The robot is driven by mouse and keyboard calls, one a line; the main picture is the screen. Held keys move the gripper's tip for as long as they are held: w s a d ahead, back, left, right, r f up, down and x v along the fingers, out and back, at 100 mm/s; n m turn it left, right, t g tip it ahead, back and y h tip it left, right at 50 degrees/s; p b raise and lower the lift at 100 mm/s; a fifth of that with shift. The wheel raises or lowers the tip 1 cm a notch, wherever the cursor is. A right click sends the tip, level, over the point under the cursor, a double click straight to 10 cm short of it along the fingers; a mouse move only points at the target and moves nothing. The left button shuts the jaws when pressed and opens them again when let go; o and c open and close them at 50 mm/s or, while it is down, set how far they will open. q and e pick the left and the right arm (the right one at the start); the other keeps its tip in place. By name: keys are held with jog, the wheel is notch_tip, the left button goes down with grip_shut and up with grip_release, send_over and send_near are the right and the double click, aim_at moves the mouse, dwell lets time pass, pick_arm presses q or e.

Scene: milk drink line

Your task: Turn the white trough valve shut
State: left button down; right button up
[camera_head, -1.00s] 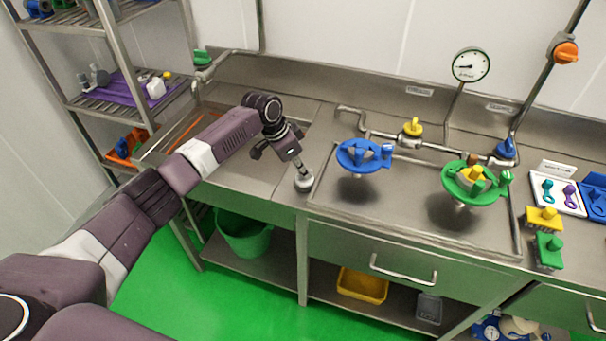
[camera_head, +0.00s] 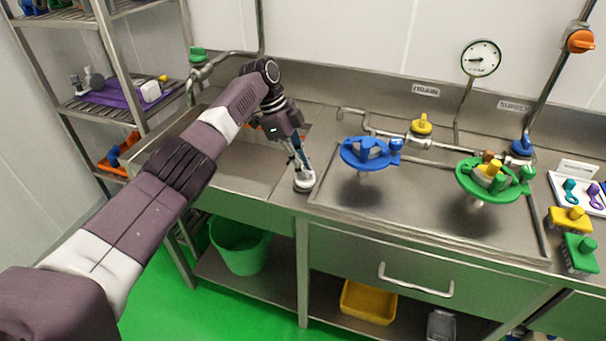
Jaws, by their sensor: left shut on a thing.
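The white trough valve (camera_head: 304,183) sits on the steel counter at the front edge, left of the blue handwheel; its round white lower part shows. My left gripper (camera_head: 300,164) points down at it from above and is shut on its upper part. The fingers and my wrist hide most of the handle, so I cannot tell its angle. My right gripper is not in view.
A pipe with a yellow valve (camera_head: 421,125) and a blue valve (camera_head: 522,146) runs behind. A gauge (camera_head: 486,52) rises at the back.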

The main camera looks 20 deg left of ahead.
pick_arm(q)
jog(key=shift+m+b, duration=0.3)
dwell(0.4)
jog(key=c, duration=2)
grip_release()
jog(key=v, duration=0.7)
jog(key=shift+a+r, duration=0.1)
jog(key=shift+r, duration=0.15)
